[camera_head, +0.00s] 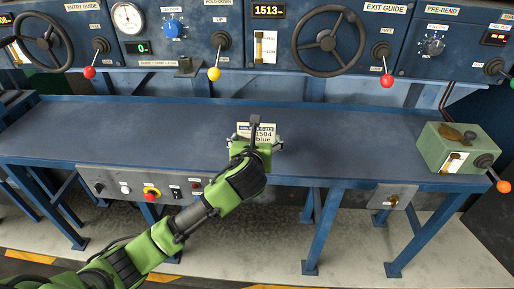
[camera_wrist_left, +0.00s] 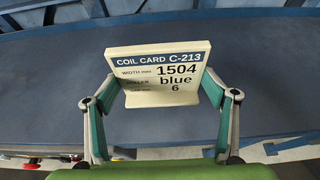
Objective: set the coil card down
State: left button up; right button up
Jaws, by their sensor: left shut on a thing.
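The coil card (camera_head: 264,131) is a small cream plate with a dark blue header. My left gripper (camera_head: 256,144) is shut on the card, with one finger at each side edge; both fingers show in the left wrist view (camera_wrist_left: 160,95). The card is over the front middle of the blue bench (camera_head: 340,140). I cannot tell whether its lower edge touches the bench top. My right gripper is not in view.
A machine panel with gauges, handwheels (camera_head: 330,40) and coloured levers stands behind the bench. A green box (camera_head: 458,145) with an orange-knobbed lever sits at the bench's right end. A button panel (camera_head: 145,188) hangs under the front edge. The bench top is clear on both sides.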

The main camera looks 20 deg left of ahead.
pick_arm(q)
jog(key=shift+w+d+f, duration=0.15)
jog(key=shift+w+f, duration=0.05)
jog(key=shift+f, duration=1.6)
jog(key=shift+f, duration=0.15)
jog(key=o, duration=1.1)
jog(key=shift+r, duration=0.2)
jog(key=v, duration=1.2)
jog(key=shift+b, duration=0.3)
